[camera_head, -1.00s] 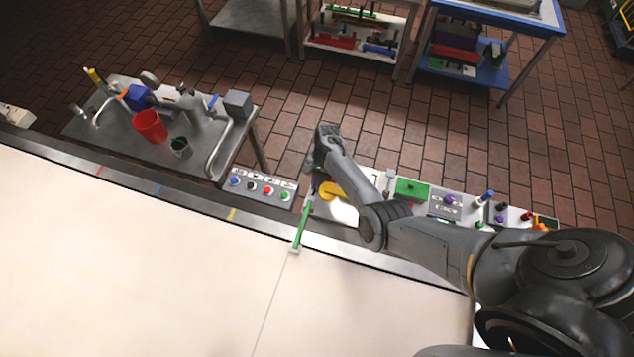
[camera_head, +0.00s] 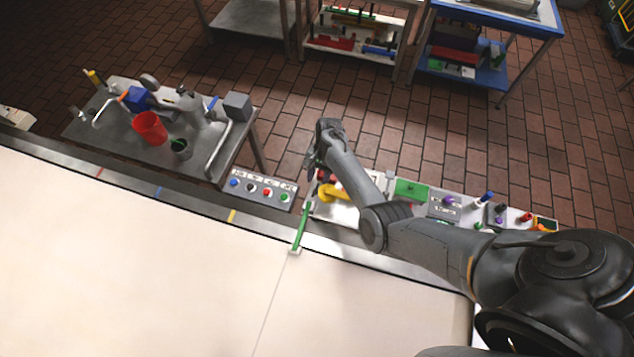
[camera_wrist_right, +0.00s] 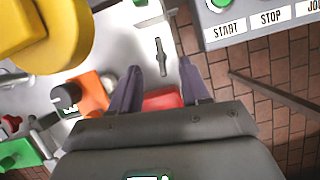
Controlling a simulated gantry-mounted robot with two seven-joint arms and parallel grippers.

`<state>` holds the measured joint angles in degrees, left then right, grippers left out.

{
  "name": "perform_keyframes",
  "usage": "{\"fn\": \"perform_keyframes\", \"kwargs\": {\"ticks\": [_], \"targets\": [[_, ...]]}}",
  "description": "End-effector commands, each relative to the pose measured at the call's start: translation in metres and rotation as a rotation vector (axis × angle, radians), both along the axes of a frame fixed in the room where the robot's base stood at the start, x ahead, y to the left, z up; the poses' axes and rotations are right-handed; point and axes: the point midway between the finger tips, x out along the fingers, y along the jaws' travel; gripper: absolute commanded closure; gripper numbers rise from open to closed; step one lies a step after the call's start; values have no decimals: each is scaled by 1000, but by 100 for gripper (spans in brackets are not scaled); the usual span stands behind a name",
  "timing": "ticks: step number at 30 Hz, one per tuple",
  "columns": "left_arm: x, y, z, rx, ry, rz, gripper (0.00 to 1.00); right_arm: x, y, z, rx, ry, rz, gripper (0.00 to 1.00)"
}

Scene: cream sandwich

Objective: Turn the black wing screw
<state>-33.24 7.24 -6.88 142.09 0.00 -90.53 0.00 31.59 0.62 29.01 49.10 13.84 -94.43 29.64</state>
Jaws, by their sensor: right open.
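A thin dark grey winged piece (camera_wrist_right: 162,57), which looks like the wing screw, stands on a pale plate in the right wrist view. Its long side runs up and down the picture. My right gripper (camera_wrist_right: 160,68) is open, with one dark finger on each side below this piece. I cannot tell how high the fingertips are above it, and no contact shows. In the head view my right gripper (camera_head: 316,160) is over the pale panel beyond the conveyor's edge, and the wing screw cannot be made out there. My left gripper is not in view.
A large yellow part (camera_wrist_right: 45,35) is left of the fingers. An orange block (camera_wrist_right: 92,95) with a black round knob (camera_wrist_right: 65,95) and a red part (camera_wrist_right: 162,99) are close by. A grey START/STOP button box (camera_wrist_right: 250,22) is at the upper right. A green bar (camera_head: 301,228) crosses the conveyor edge.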

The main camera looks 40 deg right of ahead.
Motion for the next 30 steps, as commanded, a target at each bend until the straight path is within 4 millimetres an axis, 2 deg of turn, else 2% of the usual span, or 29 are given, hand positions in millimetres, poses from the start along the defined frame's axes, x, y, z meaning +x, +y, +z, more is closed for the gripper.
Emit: {"fn": "perform_keyframes", "kwargs": {"ticks": [6,13,18,26,29,30], "targets": [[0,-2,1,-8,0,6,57,6,-15,36,-3,-3,-2,54],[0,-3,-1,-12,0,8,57,10,-25,62,-1,-2,0,54],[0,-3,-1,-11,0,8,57,11,-27,70,-1,-2,0,54],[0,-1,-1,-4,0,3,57,11,-27,71,-1,0,0,54],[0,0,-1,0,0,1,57,11,-27,70,1,-4,7,66],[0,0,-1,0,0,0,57,12,-27,70,2,-9,19,66]]}}
